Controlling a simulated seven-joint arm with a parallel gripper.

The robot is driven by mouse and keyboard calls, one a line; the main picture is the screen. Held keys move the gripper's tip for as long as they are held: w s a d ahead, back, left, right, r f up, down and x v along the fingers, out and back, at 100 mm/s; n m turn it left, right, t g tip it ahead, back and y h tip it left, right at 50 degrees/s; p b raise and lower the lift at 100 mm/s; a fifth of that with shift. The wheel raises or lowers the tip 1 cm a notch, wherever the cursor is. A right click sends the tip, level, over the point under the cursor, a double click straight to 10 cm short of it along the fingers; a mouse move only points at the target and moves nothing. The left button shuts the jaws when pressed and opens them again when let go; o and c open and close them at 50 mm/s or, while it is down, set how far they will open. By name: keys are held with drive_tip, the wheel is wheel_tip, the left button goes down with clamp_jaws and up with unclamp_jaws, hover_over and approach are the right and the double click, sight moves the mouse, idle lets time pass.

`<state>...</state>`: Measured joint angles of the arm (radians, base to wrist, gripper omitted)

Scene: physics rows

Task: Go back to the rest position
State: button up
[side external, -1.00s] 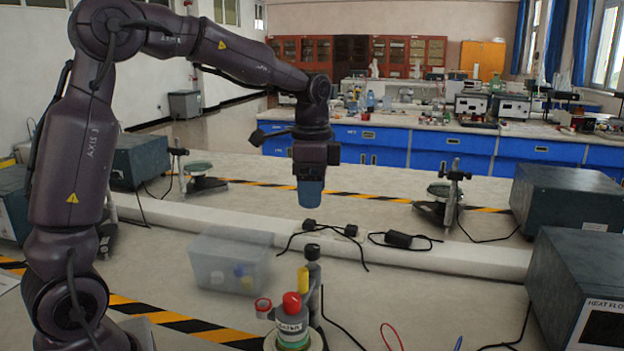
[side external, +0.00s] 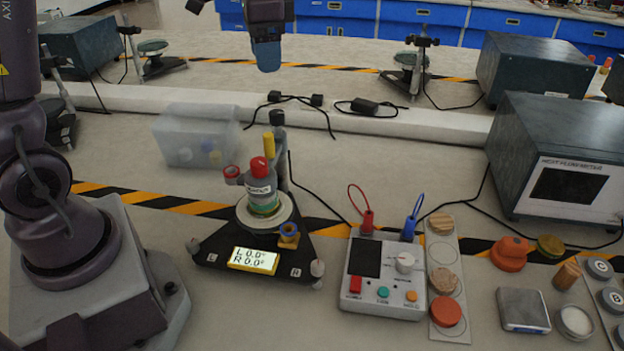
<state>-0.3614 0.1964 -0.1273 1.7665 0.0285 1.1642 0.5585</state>
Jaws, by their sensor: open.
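My gripper (side external: 267,62) is at the top of the side external view, with its blue fingers pointing down. It is high above the table and touches nothing. Nothing shows between the fingers, though the gap between them is hard to see from this side. The upper part of my arm is cut off by the frame's top edge.
Below stands a black levelling base (side external: 215,243) with a red-topped bottle (side external: 262,190). A translucent bin (side external: 180,140) is left of it. A control box (side external: 375,290) with red and blue leads, a strip of discs (side external: 447,300) and a heat flow meter (side external: 560,160) are right.

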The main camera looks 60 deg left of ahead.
drive_tip(key=s+d+r+n+t, duration=0.1)
drive_tip(key=s+d, duration=0.3)
drive_tip(key=s, duration=0.4)
drive_tip(key=s+d+r+n+t, duration=0.2)
drive_tip(key=s+d+t, duration=0.2)
drive_tip(key=s, duration=0.4)
drive_tip(key=shift+s+d+n, duration=0.4)
drive_tip(key=shift+d, duration=0.2)
